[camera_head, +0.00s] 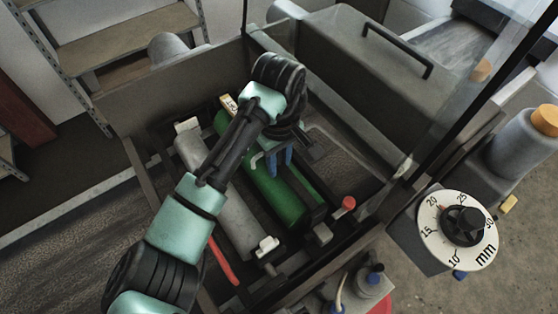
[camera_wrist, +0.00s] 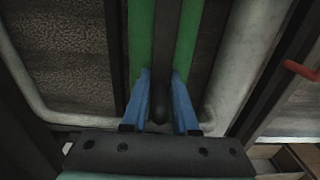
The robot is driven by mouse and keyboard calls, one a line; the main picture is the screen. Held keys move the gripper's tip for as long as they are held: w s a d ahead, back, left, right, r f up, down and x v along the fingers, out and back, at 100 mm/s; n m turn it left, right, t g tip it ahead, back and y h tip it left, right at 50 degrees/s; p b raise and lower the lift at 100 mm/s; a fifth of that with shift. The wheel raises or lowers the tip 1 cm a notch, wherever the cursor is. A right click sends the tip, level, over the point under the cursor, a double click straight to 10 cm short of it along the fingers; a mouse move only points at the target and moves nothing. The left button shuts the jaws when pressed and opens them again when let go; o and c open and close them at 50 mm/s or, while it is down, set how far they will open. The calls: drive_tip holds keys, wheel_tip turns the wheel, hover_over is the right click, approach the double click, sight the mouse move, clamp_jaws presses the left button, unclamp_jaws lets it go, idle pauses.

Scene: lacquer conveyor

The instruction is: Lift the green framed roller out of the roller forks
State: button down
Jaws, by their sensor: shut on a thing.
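The green framed roller (camera_head: 273,197) lies slanting in the machine bay in the head view, with a dark bar along its top. In the wrist view the green roller (camera_wrist: 138,42) shows on both sides of that dark bar (camera_wrist: 165,45). My gripper (camera_head: 279,167) is over the roller's middle, with its blue fingers pointing down. In the wrist view my gripper (camera_wrist: 160,78) has one finger on each side of the bar and is shut on it. The roller's ends are dim, and I cannot tell how they sit in the forks.
A grey roller (camera_head: 236,217) lies parallel, just left of the green one. A red handle (camera_head: 221,262) and a red knob (camera_head: 348,203) stand near the front. A clear panel (camera_head: 440,85) rises at the right, by a dial (camera_head: 457,231). Bay walls enclose the rollers.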

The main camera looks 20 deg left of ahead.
drive_tip(key=shift+w+r, duration=0.1)
drive_tip(key=shift+r, duration=0.15)
drive_tip(key=shift+r, duration=0.1)
drive_tip(key=shift+r+p, duration=3.8)
drive_tip(key=shift+p, duration=0.55)
wheel_tip(320, 180, up, 2)
drive_tip(key=p, duration=0.3)
drive_tip(key=shift+r, duration=0.15)
drive_tip(key=shift+r+p, duration=0.4)
drive_tip(key=shift+p, duration=0.05)
drive_tip(key=shift+a, duration=0.1)
